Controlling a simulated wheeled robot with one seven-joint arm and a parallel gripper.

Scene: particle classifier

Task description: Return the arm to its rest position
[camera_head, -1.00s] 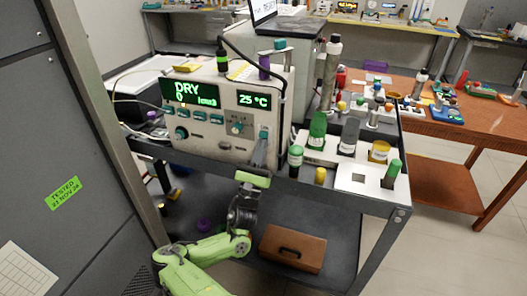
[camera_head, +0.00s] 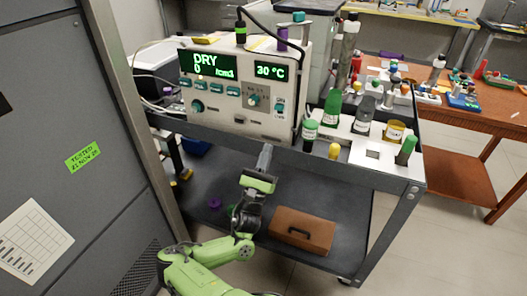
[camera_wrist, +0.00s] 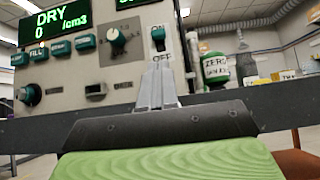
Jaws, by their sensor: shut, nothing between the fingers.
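My green arm rises from the bottom of the head view, and my gripper (camera_head: 265,157) is in front of the cart's upper edge, below the machine. Its grey fingers are together with nothing between them. In the wrist view my gripper (camera_wrist: 158,85) points at the machine's front, just below a switch marked ON and OFF (camera_wrist: 158,40). The particle classifier (camera_head: 240,95) stands on the cart and its green display reads DRY, 0 and 30 °C. I cannot tell from the wrist view how far the fingertips are from the panel.
The cart (camera_head: 400,190) holds a white tray (camera_head: 365,163) with several bottles right of the machine. A brown case (camera_head: 302,230) lies on its lower shelf. A grey cabinet (camera_head: 50,120) stands close on the left. A wooden table (camera_head: 465,130) is behind right.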

